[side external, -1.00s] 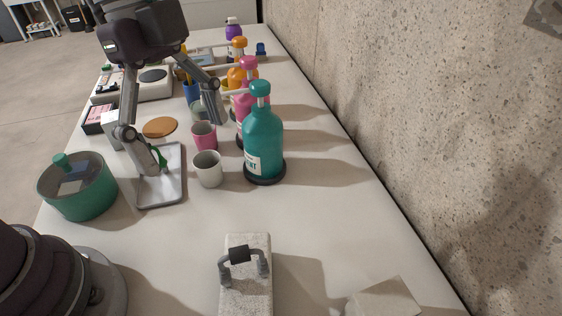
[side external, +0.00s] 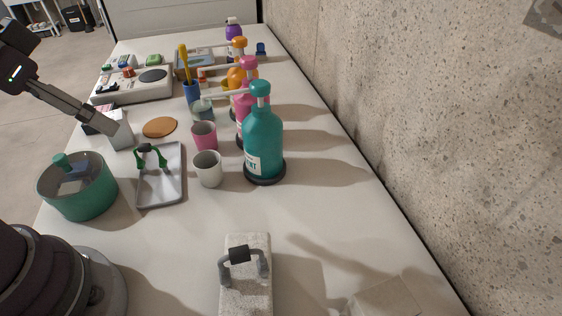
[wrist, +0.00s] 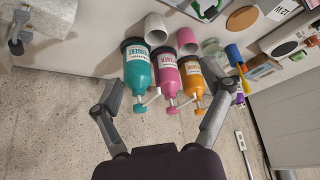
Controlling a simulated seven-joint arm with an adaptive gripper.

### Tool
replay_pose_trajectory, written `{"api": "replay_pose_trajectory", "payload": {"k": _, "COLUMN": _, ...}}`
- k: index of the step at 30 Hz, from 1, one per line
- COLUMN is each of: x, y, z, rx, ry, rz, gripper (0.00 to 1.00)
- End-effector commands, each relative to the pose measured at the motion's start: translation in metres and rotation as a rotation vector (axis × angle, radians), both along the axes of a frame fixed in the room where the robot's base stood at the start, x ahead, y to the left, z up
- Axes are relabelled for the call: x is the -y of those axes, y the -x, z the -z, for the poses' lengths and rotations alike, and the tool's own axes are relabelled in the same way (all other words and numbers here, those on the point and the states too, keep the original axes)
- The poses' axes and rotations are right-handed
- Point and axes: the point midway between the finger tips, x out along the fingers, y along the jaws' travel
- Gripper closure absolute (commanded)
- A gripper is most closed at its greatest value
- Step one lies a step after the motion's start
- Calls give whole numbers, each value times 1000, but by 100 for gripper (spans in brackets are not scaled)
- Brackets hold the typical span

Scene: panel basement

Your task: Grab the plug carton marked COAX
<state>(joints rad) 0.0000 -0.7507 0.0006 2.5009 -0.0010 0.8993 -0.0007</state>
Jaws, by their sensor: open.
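A pale carton (side external: 124,140) stands at the left edge of the table in the side view, partly behind my fingers. A dark and pink box (side external: 92,127) is just behind it, mostly covered. A white carton with black print (wrist: 284,9) is cut off at the top right of the wrist view. I cannot read COAX on any of them. My gripper (side external: 112,125) comes in from the left, overlapping the pale carton in the picture; I cannot tell whether they touch. In the wrist view my gripper (wrist: 167,92) is wide open and nothing is between the fingers.
Teal (side external: 263,140), pink and orange pump bottles line the wall side. White (side external: 208,169) and pink (side external: 204,136) cups, a tray with a green handle (side external: 174,195), a green pot (side external: 80,200) and a brown disc (side external: 160,127) stand around the carton.

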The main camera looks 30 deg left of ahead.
Motion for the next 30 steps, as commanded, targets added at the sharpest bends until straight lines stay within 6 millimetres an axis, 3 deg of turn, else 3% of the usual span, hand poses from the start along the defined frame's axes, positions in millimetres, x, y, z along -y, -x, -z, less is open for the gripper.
{"api": "replay_pose_trajectory", "payload": {"k": 23, "x": 3, "y": -5, "z": -2, "rx": -1, "ry": -9, "rz": 19, "gripper": 19}}
{"api": "replay_pose_trajectory", "payload": {"k": 26, "x": 24, "y": -28, "z": -6, "rx": -1, "ry": -51, "rz": 109, "gripper": 19}}
{"api": "replay_pose_trajectory", "payload": {"k": 29, "x": 78, "y": -62, "z": -6, "rx": 21, "ry": -95, "rz": 277, "gripper": 19}}
{"api": "replay_pose_trajectory", "payload": {"k": 30, "x": 106, "y": -72, "z": -3, "rx": 32, "ry": -102, "rz": 348, "gripper": 19}}
